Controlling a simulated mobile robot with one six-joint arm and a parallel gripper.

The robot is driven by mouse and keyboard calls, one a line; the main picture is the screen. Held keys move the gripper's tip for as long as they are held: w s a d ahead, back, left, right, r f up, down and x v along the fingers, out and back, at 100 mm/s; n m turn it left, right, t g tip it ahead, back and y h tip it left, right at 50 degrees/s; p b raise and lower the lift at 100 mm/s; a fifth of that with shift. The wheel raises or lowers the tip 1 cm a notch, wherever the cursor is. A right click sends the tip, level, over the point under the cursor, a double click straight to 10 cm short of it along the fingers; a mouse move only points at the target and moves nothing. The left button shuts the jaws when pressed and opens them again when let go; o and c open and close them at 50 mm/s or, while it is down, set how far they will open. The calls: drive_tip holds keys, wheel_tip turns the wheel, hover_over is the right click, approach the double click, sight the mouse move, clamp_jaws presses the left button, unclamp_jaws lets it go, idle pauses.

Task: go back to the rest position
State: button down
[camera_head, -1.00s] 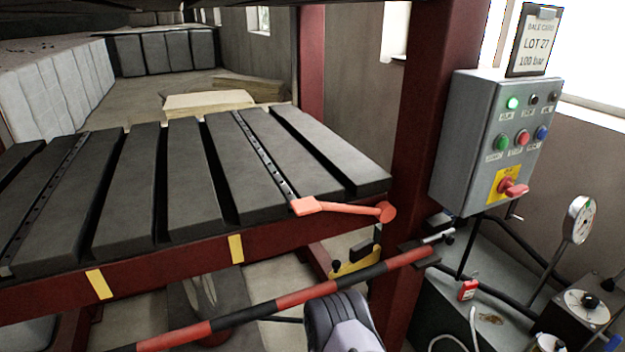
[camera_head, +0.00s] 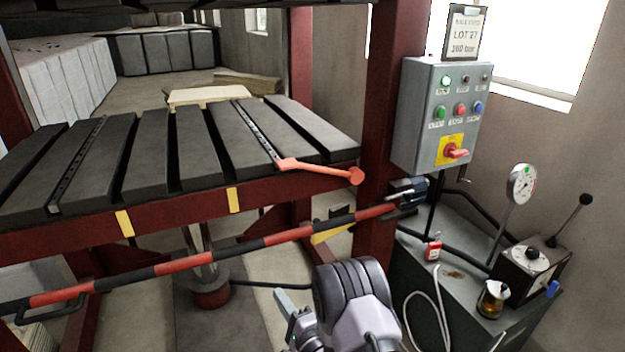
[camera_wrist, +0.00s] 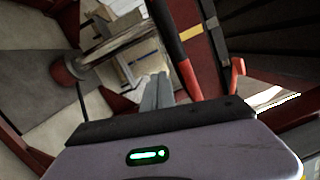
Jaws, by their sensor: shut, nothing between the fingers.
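My gripper (camera_head: 282,298) shows at the bottom middle of the head view, below the striped bar and in front of the press. In the wrist view its two fingers (camera_wrist: 157,92) are together with nothing between them. The fingers touch nothing that I can make out. My arm link hides part of the floor in the head view.
A red-and-black barrier bar (camera_head: 286,235) crosses before the slatted press table (camera_head: 190,207). An orange lever (camera_head: 325,170) sticks out at its corner. A control box (camera_head: 440,115) is on the red post. A hydraulic unit (camera_head: 415,290) with gauge (camera_head: 522,184) stands right.

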drive_tip(key=s+a+r+n+g+y, duration=0.2)
drive_tip(key=a+r+g+y, duration=0.1)
drive_tip(key=r, duration=0.4)
drive_tip(key=s+a+r+n+g+y, duration=0.2)
drive_tip(key=a+r+y, duration=0.1)
drive_tip(key=r, duration=0.4)
drive_tip(key=s+a+r+n+g+y, duration=0.2)
drive_tip(key=s+r+n+g, duration=0.3)
drive_tip(key=s+r+g, duration=0.45)
drive_tip(key=s+d+r+n+g+h, duration=0.1)
drive_tip(key=s+d+h, duration=0.25)
drive_tip(key=s, duration=0.35)
drive_tip(key=s+d+r+n+g+h, duration=0.1)
drive_tip(key=s+d+h, duration=0.25)
drive_tip(key=s, duration=0.35)
drive_tip(key=s+d+t+h, duration=0.2)
drive_tip(key=d+t+h, duration=0.1)
drive_tip(key=d, duration=0.6)
drive_tip(key=s+d+m+t+h, duration=0.1)
drive_tip(key=s+d+t+h, duration=0.2)
drive_tip(key=d+h, duration=0.3)
drive_tip(key=d, duration=0.4)
drive_tip(key=shift+s+d+m, duration=0.15)
drive_tip(key=shift+d+m, duration=0.15)
